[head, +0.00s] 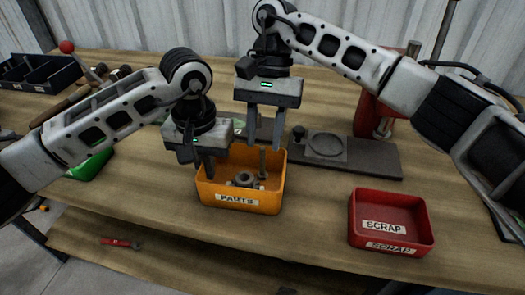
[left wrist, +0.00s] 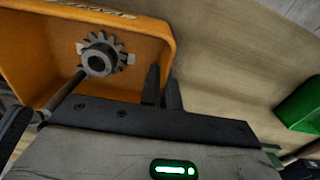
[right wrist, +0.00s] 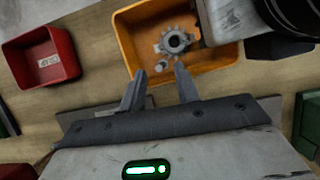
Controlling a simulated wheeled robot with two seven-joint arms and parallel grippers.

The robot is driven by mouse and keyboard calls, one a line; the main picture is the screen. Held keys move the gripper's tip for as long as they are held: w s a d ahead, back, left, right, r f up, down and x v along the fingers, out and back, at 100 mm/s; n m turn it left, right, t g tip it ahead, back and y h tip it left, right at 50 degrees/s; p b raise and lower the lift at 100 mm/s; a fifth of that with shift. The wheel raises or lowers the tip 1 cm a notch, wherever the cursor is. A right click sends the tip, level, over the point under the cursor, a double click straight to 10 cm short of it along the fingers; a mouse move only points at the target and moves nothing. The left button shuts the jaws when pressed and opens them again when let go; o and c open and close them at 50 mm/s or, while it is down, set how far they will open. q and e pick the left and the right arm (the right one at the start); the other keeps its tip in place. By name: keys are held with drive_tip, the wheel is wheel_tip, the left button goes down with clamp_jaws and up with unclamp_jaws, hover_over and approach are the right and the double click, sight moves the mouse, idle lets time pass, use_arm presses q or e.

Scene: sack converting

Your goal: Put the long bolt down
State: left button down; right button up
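The orange parts bin (head: 240,202) stands mid-table, with a grey gear (head: 245,180) inside, also in the left wrist view (left wrist: 100,57) and right wrist view (right wrist: 175,42). A long grey rod, apparently the long bolt (head: 262,162), stands about upright in the bin's back right part. It shows as a slanted shaft in the left wrist view (left wrist: 62,97) and as a small end in the right wrist view (right wrist: 162,66). My right gripper (head: 265,145) is open above it, fingers apart, nothing between them. My left gripper (head: 205,172) looks shut and empty at the bin's left wall.
A red scrap bin (head: 390,240) stands at the right. A dark base plate with a round disc (head: 325,145) lies behind the parts bin. A green bin (head: 90,165) is at the left, partly behind my left arm. A red-handled tool (head: 120,242) lies front left.

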drive_tip(key=a+v, duration=0.1)
drive_tip(key=v, duration=0.6)
drive_tip(key=shift+d+r, duration=0.25)
drive_tip(key=shift+d, duration=0.3)
drive_tip(key=shift+w, duration=0.1)
use_arm(q)
drive_tip(key=c, duration=1.6)
unclamp_jaws()
drive_tip(key=shift+o, duration=0.2)
drive_tip(key=shift+r, duration=0.1)
